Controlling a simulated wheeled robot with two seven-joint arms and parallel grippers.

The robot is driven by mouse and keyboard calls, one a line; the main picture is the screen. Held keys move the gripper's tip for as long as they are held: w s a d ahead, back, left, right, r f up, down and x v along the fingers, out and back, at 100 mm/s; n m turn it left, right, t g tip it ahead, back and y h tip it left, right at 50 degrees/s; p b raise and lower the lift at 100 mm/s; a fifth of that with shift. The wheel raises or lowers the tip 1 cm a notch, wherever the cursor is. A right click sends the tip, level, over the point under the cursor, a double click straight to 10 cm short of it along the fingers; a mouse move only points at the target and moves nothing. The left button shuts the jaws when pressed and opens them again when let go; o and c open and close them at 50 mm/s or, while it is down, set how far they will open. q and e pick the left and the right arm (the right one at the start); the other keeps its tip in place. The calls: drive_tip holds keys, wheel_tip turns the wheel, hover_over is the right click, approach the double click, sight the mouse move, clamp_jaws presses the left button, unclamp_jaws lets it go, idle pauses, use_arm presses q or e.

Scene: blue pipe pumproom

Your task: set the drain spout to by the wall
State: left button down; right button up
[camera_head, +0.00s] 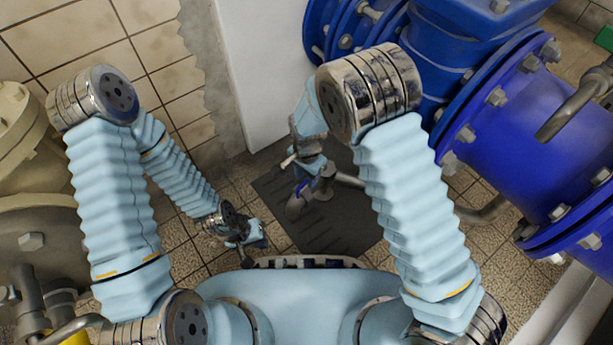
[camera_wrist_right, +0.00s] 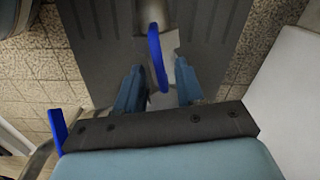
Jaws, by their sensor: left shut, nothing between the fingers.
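The drain spout (camera_head: 295,207) is a grey, downturned metal pipe over a dark grooved floor plate (camera_head: 330,238) in the head view. It joins a valve body on a thin pipe from the right. My right gripper (camera_head: 305,172) is just above and beside it, partly hidden by my arm. In the right wrist view my right gripper (camera_wrist_right: 160,92) has its fingers apart, with a blue handle (camera_wrist_right: 157,58) seen narrow between them; I cannot tell whether they touch. My left gripper (camera_head: 258,240) is shut and empty, low to the left of the spout.
A white wall or pillar (camera_head: 255,80) stands behind the plate, beside a tiled wall (camera_head: 100,40). Large blue flanged pipes (camera_head: 510,140) fill the right side. Beige pipework (camera_head: 30,220) is at the left. Tiled floor (camera_head: 275,235) shows around the plate.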

clamp_jaws()
idle(0.6)
drive_tip(key=shift+w+a+r+m+p, duration=0.1)
drive_tip(key=shift+w+a+m+p, duration=0.55)
drive_tip(key=shift+m, duration=0.45)
drive_tip(key=w+a+m+p, duration=0.1)
drive_tip(key=w+m+p, duration=0.1)
drive_tip(key=w+m, duration=0.6)
drive_tip(key=shift+w+m, duration=0.2)
drive_tip(key=shift+m, duration=1.6)
